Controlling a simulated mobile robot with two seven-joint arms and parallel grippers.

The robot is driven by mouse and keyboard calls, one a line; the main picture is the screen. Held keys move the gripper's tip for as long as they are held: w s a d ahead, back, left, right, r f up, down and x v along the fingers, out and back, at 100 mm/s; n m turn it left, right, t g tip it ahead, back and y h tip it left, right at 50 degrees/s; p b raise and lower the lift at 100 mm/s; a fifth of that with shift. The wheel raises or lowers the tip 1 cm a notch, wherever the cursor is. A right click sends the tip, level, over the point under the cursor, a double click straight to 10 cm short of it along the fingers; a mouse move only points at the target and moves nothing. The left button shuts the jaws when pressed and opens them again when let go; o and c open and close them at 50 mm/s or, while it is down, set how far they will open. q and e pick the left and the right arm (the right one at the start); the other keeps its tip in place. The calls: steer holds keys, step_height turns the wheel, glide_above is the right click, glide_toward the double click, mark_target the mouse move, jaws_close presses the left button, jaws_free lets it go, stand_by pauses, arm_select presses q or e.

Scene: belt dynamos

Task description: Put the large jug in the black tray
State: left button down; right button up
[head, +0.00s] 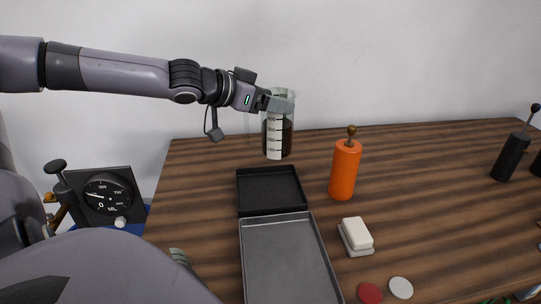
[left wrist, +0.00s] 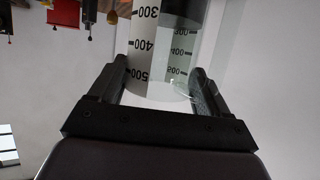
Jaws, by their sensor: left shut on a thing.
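The large jug (head: 276,141) is clear, with a white graduated scale and dark liquid in its lower part. My left gripper (head: 279,103) is shut on it near its top. The jug looks upright, beyond the black tray; I cannot tell whether its base touches the table. In the left wrist view the jug (left wrist: 160,50) sits between the two fingers of my left gripper (left wrist: 160,90), and its scale reads upside down. The black tray (head: 269,212) is on the table, empty, in front of the jug. My right gripper is not in view.
A grey metal tray (head: 246,262) adjoins the black tray in front. An orange cylinder (head: 344,172) with a knobbed rod stands right of the black tray. A white block (head: 357,232), red disc (head: 370,293) and white disc (head: 401,287) lie nearer. A dial scale (head: 105,197) is at left.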

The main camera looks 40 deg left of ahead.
mark_target(264, 148)
arm_select(q)
step_height(264, 148, down, 9)
steer(key=shift+f+b, duration=0.1)
steer(key=shift+b, duration=1.15)
step_height(264, 148, down, 3)
steer(key=shift+r+b, duration=0.1)
steer(key=shift+b, duration=0.65)
steer(key=shift+r, duration=0.1)
jaws_free()
steer(key=shift+f, duration=0.2)
steer(key=shift+r, duration=0.15)
